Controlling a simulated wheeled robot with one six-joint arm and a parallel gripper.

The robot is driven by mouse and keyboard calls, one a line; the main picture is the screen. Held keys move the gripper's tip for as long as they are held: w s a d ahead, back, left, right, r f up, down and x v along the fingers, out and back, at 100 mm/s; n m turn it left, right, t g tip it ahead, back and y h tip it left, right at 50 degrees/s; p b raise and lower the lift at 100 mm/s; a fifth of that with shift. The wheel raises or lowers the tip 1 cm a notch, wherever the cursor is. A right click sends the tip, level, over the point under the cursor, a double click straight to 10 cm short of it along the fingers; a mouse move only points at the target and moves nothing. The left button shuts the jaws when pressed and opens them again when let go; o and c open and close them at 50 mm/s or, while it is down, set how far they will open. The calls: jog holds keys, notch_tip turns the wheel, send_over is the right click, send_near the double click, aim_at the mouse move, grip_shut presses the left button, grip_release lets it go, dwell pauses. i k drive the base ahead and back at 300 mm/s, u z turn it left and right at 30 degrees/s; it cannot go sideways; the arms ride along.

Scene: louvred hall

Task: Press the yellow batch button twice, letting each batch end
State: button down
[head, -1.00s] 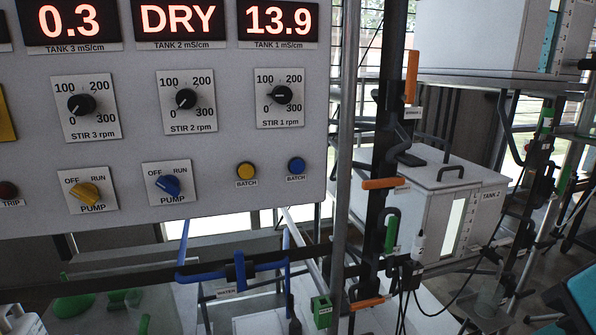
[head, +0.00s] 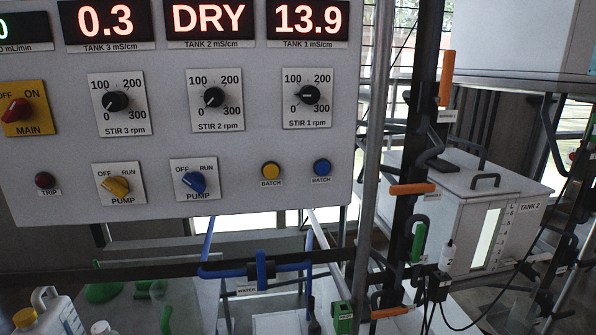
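The yellow batch button (head: 271,170) is on the lower right of the grey control panel (head: 240,145), with a "BATCH" label under it. A blue batch button (head: 322,168) sits just to its right. The yellow pump knob (head: 116,187) and the blue pump knob (head: 194,182) are to the left on the same row. The displays above read 0.3 for tank 3, DRY for tank 2 and 13.9 for tank 1. My gripper is not in view, and nothing touches the yellow button.
A grey vertical post (head: 371,170) stands just right of the panel. An orange handle (head: 412,189) and a white tank 2 box (head: 465,205) are to the right. A white jug (head: 45,315) is at lower left.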

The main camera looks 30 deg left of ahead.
aim_at(271, 170)
jog(key=z, duration=1.7)
jog(key=k, duration=1)
jog(key=u, duration=1.8)
jog(key=i, duration=0.5)
jog(key=u, duration=0.05)
